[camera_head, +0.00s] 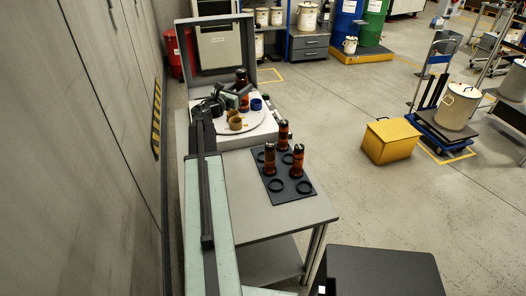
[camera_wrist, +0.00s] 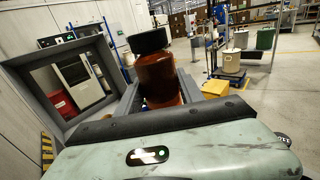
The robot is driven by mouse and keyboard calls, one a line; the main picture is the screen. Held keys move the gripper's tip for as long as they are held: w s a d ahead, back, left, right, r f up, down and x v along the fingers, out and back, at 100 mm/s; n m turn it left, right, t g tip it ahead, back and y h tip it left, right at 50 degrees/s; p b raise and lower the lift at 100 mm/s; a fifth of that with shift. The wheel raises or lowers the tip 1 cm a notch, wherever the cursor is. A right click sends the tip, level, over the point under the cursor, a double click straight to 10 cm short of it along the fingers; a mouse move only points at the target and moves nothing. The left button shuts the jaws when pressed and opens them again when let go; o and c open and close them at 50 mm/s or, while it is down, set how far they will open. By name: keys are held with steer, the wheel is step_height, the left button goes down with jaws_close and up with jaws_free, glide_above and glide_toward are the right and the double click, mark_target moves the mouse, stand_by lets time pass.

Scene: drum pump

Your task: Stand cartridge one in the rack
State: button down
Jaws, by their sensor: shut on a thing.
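My gripper (camera_head: 236,98) is shut on an amber cartridge with a black cap (camera_head: 242,78), above the round white plate at the back of the bench. The wrist view shows this cartridge (camera_wrist: 160,75) roughly upright, slightly tilted in the picture, between the two fingers. No label on it can be read, and its lower end is hidden. The rack (camera_head: 298,199) is a dark flat plate with black rings, nearer on the bench. Three similar amber cartridges stand on it: one at the back (camera_head: 284,132), one at left (camera_head: 269,160), one at right (camera_head: 297,161). Its front rings (camera_head: 275,185) are empty.
The round white plate (camera_head: 227,128) carries a tan ring-shaped holder (camera_head: 235,123) and a blue one (camera_head: 256,104). A grey open frame (camera_head: 250,50) stands behind it. The wall (camera_head: 110,150) is close on the left. The bench front (camera_head: 270,220) is bare.

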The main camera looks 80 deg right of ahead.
steer(key=s+d+f+m+g+b, duration=0.1)
steer(key=s+f+b, duration=0.3)
steer(key=f+b, duration=0.5)
steer(key=s+d+f+m+g+y+b, duration=0.1)
steer(key=s+f+b, duration=0.3)
steer(key=f+b, duration=0.5)
step_height(320, 180, down, 4)
steer(key=shift+s+r+g+y, duration=0.15)
steer(key=shift+s+g+y, duration=0.15)
steer(key=shift+g, duration=0.3)
step_height(320, 180, down, 7)
steer(key=b, duration=0.7)
steer(key=shift+f+b, duration=0.45)
steer(key=shift+b, duration=0.15)
steer(key=c, duration=0.7)
jaws_free()
steer(key=shift+o, duration=0.2)
